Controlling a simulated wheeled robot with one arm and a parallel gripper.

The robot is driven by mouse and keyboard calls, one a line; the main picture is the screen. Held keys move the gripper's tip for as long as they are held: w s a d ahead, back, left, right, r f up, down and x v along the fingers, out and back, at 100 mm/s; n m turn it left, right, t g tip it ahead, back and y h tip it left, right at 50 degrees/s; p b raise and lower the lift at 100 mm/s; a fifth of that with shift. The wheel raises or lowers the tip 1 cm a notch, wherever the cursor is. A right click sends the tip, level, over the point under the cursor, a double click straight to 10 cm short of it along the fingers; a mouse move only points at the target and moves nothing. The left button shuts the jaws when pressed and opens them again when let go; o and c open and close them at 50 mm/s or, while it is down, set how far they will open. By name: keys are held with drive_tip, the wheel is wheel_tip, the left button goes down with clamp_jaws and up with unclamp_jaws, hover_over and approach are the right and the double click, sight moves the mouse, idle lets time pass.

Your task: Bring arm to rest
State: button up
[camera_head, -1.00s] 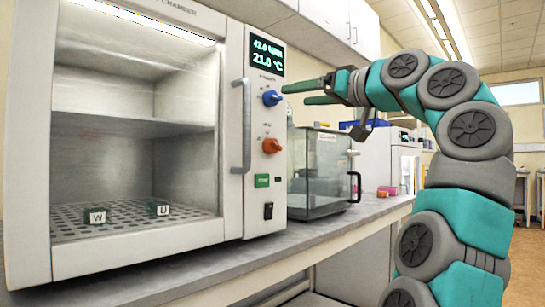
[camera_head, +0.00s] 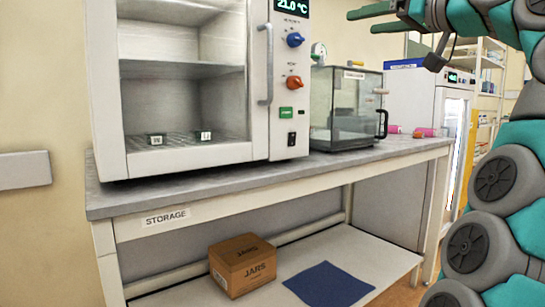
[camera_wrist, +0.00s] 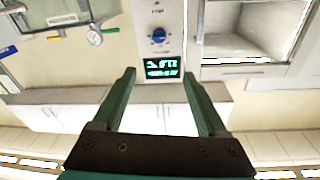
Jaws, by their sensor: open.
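My gripper (camera_head: 371,19) is at the top right of the head view, its two green fingers apart and pointing left. In the wrist view the fingers (camera_wrist: 160,86) are spread with nothing between them. Beyond them are the climatic chamber's display (camera_wrist: 162,67) and blue knob (camera_wrist: 158,36), upside down. My arm stands bent at the right of the head view, clear of the bench. The chamber (camera_head: 259,110) stands on the bench, and its lit interior shows two small labelled blocks, a left one (camera_head: 156,139) and a right one (camera_head: 204,135).
A glass box (camera_head: 345,105) with a dark handle stands right of the chamber. The bench (camera_head: 300,172) has a lower shelf with a JARS carton (camera_head: 243,265) and a blue mat (camera_head: 328,284). A white cabinet (camera_head: 455,100) stands behind at the right.

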drive_tip(key=w+a+f+m+g+h, duration=0.15)
drive_tip(key=a+f+g, duration=0.5)
drive_tip(key=f, duration=0.65)
drive_tip(key=s+a+f+g+h+p, duration=0.1)
drive_tip(key=s+a+f+g, duration=0.2)
drive_tip(key=f, duration=0.7)
drive_tip(key=s+a+f+g+h+p, duration=0.1)
drive_tip(key=s+a+f+h, duration=0.3)
drive_tip(key=f, duration=0.6)
drive_tip(key=s+d+f+m+g+h, duration=0.1)
drive_tip(key=s+d+f+g, duration=0.1)
drive_tip(key=s+f, duration=0.8)
drive_tip(key=s+d+f+g+h, duration=0.1)
drive_tip(key=s+d+f+g, duration=0.2)
drive_tip(key=s+f, duration=0.7)
drive_tip(key=s+d+f+m+g+h, duration=0.1)
drive_tip(key=s+d+f, duration=0.4)
drive_tip(key=s+f, duration=0.5)
drive_tip(key=shift+s+f+m+g+p, duration=0.35)
drive_tip(key=shift+s+g+p, duration=0.1)
drive_tip(key=shift+s+g, duration=0.35)
drive_tip(key=shift+h, duration=0.25)
